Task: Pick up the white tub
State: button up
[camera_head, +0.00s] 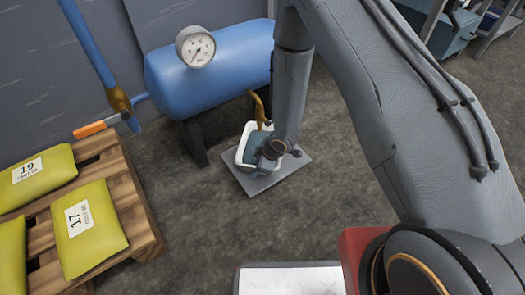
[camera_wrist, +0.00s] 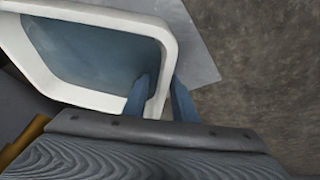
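The white tub (camera_head: 243,153) stands on a flat grey plate below the blue tank. In the wrist view the tub's white rim (camera_wrist: 70,93) surrounds a dark blue-grey inside. My gripper (camera_head: 268,152) is at the tub's right side in the head view, partly hiding it. In the wrist view my gripper (camera_wrist: 161,95) has one blue finger inside the tub wall and one outside, with the rim between them. The gap is narrow, and I cannot tell whether both fingers press on the rim. The tub appears to rest on the plate.
The grey plate (camera_head: 290,168) lies on the floor. A blue tank (camera_head: 220,70) with a gauge (camera_head: 196,47) and a brass spout (camera_head: 258,108) hangs over the tub. A wooden pallet (camera_head: 140,215) with yellow bags (camera_head: 88,228) is at left. Floor (camera_head: 215,225) in front is clear.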

jog(key=shift+f, duration=0.15)
grip_shut()
jog(key=shift+r, duration=0.2)
dwell(0.4)
